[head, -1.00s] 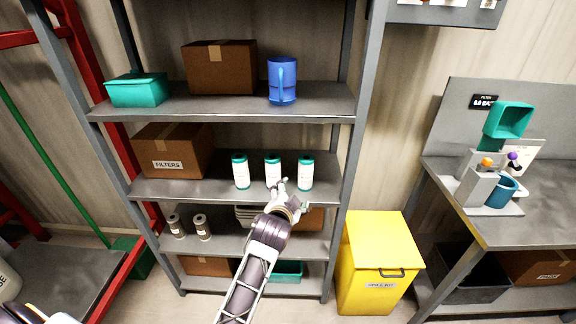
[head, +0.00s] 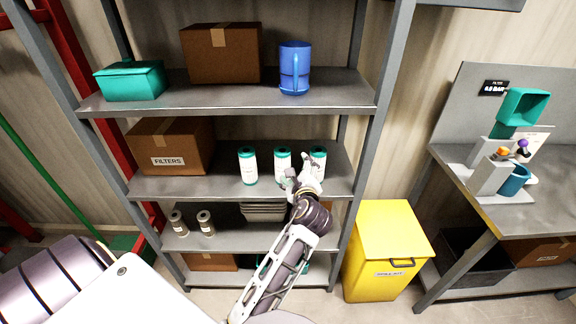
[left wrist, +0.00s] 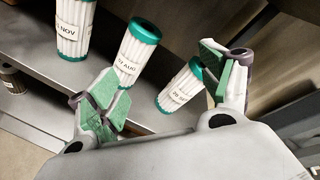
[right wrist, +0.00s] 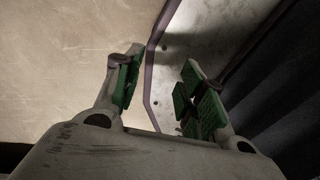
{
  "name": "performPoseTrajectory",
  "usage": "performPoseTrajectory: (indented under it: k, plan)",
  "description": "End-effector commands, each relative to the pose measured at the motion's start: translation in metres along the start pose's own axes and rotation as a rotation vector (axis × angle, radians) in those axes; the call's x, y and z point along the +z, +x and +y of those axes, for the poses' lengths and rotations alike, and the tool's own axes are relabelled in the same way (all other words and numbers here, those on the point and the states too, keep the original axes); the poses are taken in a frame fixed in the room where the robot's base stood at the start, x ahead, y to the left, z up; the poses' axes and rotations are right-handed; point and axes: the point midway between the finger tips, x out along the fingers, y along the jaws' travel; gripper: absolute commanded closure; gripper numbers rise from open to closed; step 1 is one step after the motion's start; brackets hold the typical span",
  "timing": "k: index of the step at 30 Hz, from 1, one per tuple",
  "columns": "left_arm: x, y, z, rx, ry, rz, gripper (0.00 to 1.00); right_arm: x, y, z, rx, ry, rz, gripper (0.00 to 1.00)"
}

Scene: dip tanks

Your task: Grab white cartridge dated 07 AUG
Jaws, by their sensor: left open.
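Three white cartridges with teal caps stand on the middle shelf: left (head: 248,166), middle (head: 281,160), right (head: 318,158). In the left wrist view, the left cartridge (left wrist: 74,25) reads NOV. The middle one (left wrist: 134,52) reads AUG, its day number partly unclear, seemingly 07. The right one (left wrist: 180,86) has a small label I cannot read surely. My left gripper (head: 304,178) is open and empty before the middle and right cartridges; its spread fingers (left wrist: 163,85) show in its wrist view. My right gripper (right wrist: 157,92) is apart-fingered and empty, away from the cartridges.
A FILTERS box (head: 172,150) stands left on the same shelf (head: 215,187). The shelf above holds a teal bin (head: 130,82), a carton (head: 221,55) and a blue mug (head: 294,70). Two grey canisters (head: 192,223) stand below. A yellow bin (head: 388,250) is at right.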

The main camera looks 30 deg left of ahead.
Motion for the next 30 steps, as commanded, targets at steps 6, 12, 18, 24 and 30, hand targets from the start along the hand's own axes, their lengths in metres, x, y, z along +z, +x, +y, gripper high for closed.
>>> performPoseTrajectory:
  k: [6, 12, 18, 24, 30]
  plan:
    - [0.015, -0.001, 0.005, 0.030, 0.264, -0.064, 0.21, -0.005, 0.001, 0.002, 0.007, -0.007, 0.037, 0.60]
    - [0.022, -0.001, 0.009, 0.062, 0.489, -0.087, 0.21, -0.013, 0.000, 0.002, 0.010, -0.006, 0.073, 0.60]
    - [0.022, -0.001, 0.011, 0.082, 0.680, -0.078, 0.21, -0.018, 0.000, 0.002, 0.009, 0.003, 0.095, 0.60]
    - [0.022, -0.001, 0.011, 0.088, 0.790, -0.073, 0.21, -0.018, 0.000, 0.002, 0.009, 0.008, 0.097, 0.60]
    - [0.022, -0.001, 0.011, 0.088, 0.811, -0.072, 0.21, -0.018, 0.000, 0.002, 0.009, 0.009, 0.097, 0.60]
